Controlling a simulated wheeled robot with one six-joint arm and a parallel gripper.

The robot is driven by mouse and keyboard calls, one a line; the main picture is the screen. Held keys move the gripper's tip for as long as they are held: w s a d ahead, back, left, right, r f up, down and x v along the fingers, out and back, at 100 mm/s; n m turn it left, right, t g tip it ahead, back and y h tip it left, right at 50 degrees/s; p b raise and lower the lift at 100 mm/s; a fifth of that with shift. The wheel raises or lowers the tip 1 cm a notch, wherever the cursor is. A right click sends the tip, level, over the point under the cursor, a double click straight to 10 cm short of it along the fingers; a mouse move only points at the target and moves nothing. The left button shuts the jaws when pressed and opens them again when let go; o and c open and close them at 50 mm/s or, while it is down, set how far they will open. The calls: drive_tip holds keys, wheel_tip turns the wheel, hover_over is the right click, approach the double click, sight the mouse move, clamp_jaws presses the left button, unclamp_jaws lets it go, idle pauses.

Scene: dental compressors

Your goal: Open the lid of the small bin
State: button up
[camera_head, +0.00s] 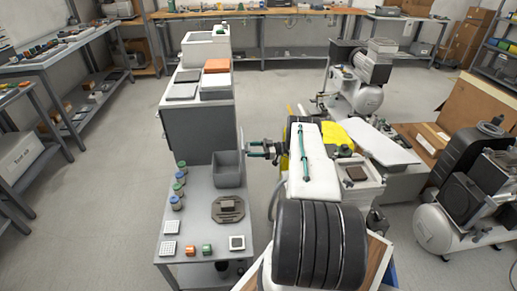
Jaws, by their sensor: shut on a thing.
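The small grey bin (228,177) stands on the grey table, left of my arm. Its top looks open, with the inside partly showing. A thin grey panel (240,139), which looks like the lid, stands roughly upright at the bin's right side. My gripper (246,153) reaches in from the right at that panel and is shut on it. The exact contact of the fingertips is too small to see clearly.
A round dark fixture (228,208) lies in front of the bin. Several jars (179,188) stand to its left. A dark grey cabinet (200,130) with trays on top rises behind it. Compressors (463,215) stand on the right. Open floor lies left of the table.

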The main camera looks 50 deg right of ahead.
drive_tip(key=shift+w, duration=0.1)
drive_tip(key=o, duration=1.4)
drive_tip(key=s+a+r, duration=0.2)
drive_tip(key=s+a, duration=0.2)
drive_tip(key=s, duration=0.2)
drive_tip(key=s+a+r, duration=0.3)
drive_tip(key=s+a, duration=0.1)
drive_tip(key=s, duration=0.3)
drive_tip(key=shift+s+a, duration=0.3)
drive_tip(key=shift+a, duration=0.05)
